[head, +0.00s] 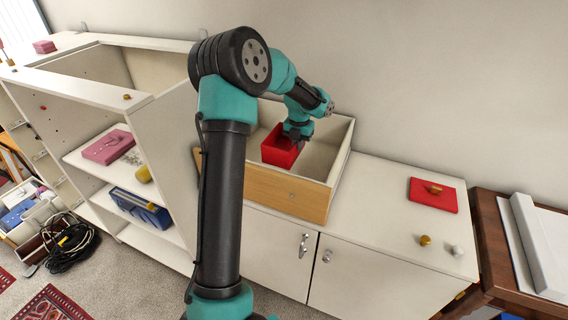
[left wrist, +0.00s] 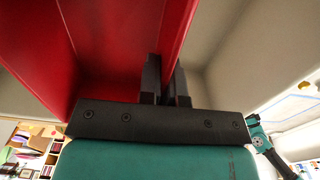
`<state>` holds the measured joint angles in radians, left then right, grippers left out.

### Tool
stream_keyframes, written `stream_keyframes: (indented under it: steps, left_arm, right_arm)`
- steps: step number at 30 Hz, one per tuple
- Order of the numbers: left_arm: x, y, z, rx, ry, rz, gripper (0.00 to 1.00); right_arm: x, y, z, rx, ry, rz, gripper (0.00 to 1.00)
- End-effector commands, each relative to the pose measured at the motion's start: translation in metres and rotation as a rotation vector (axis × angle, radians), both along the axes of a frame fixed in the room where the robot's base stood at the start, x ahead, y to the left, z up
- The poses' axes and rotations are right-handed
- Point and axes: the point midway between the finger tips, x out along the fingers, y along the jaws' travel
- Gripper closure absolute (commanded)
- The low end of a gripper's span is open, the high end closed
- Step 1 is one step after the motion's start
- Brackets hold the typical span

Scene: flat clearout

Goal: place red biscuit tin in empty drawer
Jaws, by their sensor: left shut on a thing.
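The red biscuit tin (head: 278,150) is open at the top and sits within the walls of the empty drawer (head: 325,160), towards its left side. The drawer is a pale box with a wooden front on top of the white cabinet. My left gripper (head: 298,138) is shut on the tin's right wall. In the left wrist view my gripper's fingers (left wrist: 166,80) pinch the wall of the red tin (left wrist: 105,50). I cannot tell whether the tin touches the drawer floor. My right gripper is not in view.
A red lid with a knob (head: 433,196) lies on the cabinet top, with two small knobs (head: 425,240) near the front. An open white shelf unit (head: 110,165) stands left with pink and blue boxes. A brown table (head: 492,235) stands right. The cabinet top beside the drawer is mostly clear.

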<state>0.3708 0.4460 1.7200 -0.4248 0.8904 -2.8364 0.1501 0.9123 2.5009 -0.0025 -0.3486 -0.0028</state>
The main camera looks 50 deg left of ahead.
Motion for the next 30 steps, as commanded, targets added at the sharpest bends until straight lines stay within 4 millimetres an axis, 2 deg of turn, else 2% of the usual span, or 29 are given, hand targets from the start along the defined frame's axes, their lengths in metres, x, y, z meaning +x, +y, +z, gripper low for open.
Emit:
stream_keyframes:
  steps: [5,16,30]
  left_arm:
    - [0.0,0.0,-0.004,0.001,-0.001,0.0,1.0]
    - [0.0,0.0,-0.056,0.001,0.0,0.0,1.0]
    - [0.0,0.0,-0.067,0.0,0.0,0.001,1.0]
  right_arm:
    - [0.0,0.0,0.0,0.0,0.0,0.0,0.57]
    - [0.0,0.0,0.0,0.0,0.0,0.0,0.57]
    - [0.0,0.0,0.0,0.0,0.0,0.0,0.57]
